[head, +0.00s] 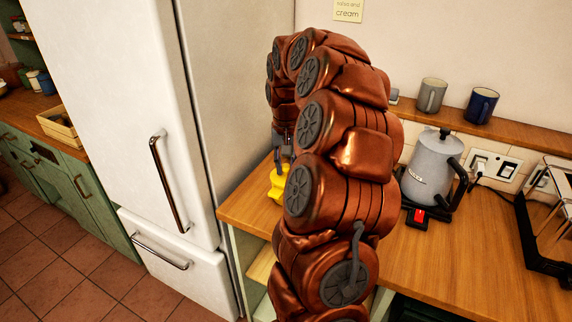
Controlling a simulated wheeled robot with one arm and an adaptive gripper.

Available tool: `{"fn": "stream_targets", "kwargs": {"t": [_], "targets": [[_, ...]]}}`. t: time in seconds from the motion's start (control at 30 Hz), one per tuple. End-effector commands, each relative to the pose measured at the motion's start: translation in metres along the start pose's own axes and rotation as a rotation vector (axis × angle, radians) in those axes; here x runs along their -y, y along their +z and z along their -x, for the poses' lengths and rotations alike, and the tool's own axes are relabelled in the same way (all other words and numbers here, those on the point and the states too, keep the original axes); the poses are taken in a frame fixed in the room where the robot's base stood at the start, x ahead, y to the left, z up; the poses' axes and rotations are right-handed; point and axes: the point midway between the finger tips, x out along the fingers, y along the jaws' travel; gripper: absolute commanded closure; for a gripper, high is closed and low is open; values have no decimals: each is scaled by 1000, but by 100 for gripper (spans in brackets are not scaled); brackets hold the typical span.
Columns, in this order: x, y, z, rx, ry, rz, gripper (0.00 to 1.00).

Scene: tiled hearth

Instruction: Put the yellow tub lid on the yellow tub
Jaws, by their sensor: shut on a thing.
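My gripper (281,158) points down above the wooden counter near the fridge, partly hidden behind my own copper-coloured arm. It is shut, with a small yellow thing (277,184) directly at its fingertips. That yellow thing fits the yellow tub lid, but my arm covers its right side. I cannot tell lid and tub apart here, nor whether the yellow thing touches the counter.
A wooden counter (450,270) runs to the right. A grey mug (431,95) and a blue mug (481,105) stand on a ledge. A white fridge (115,90) rises left.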

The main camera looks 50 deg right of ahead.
Motion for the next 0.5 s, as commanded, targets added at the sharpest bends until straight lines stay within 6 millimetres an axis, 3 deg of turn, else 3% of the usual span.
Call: {"fn": "stream_targets", "kwargs": {"t": [0.13,0.17,0.43,0.5], "targets": [[0,0,-1,3,0,0,100],[0,0,-1,3,0,0,73],[0,0,-1,2,0,0,45],[0,0,-1,2,0,0,45]]}}
